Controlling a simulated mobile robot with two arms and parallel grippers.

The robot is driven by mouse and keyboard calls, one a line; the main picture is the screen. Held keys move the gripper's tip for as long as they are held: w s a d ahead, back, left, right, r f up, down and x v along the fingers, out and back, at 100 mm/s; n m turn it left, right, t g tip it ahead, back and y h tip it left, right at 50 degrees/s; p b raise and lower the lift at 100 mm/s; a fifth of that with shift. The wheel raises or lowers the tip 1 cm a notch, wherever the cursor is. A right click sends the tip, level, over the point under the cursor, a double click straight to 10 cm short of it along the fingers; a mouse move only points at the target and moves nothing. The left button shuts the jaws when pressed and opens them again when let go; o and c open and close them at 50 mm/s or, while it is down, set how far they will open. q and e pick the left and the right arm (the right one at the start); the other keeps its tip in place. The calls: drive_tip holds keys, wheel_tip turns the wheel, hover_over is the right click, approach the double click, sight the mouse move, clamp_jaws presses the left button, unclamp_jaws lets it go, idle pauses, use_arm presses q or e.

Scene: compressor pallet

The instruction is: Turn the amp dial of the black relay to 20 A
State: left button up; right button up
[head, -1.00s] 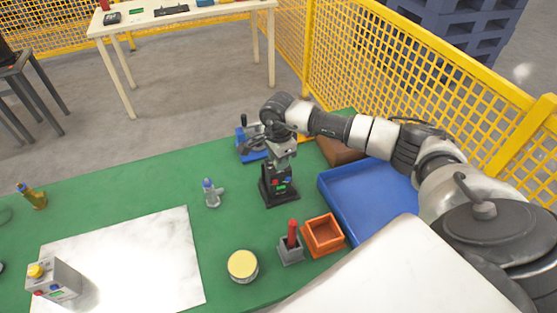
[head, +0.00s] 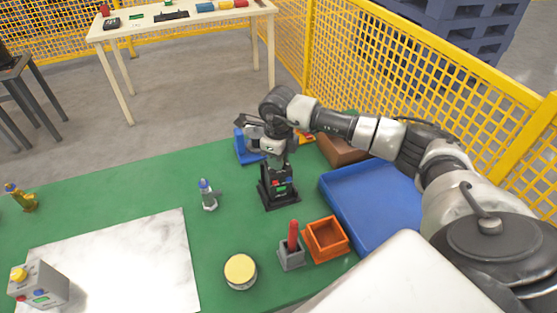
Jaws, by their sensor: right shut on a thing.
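The black relay (head: 279,197) stands upright on the green table mat, with small coloured parts and a green display on its front. My right gripper (head: 278,163) points down onto the top of the relay. It is shut at the relay's top, where the amp dial seems to be. The gripper hides the dial, so its setting cannot be read. My left gripper is not in view.
A blue tray (head: 372,225), an orange bin (head: 345,247) and a grey holder with a red handle (head: 293,236) are to the right. A yellow-topped round tin (head: 240,270) stands in front. A grey box (head: 38,284) sits on the white board (head: 130,262).

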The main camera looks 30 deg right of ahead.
drive_tip(key=shift+r+m+b, duration=0.1)
drive_tip(key=shift+m+b, duration=0.3)
drive_tip(key=shift+m, duration=1.6)
drive_tip(key=o, duration=0.9)
drive_tip(key=shift+o, duration=0.2)
wheel_tip(320, 180, up, 11)
drive_tip(key=b, duration=0.2)
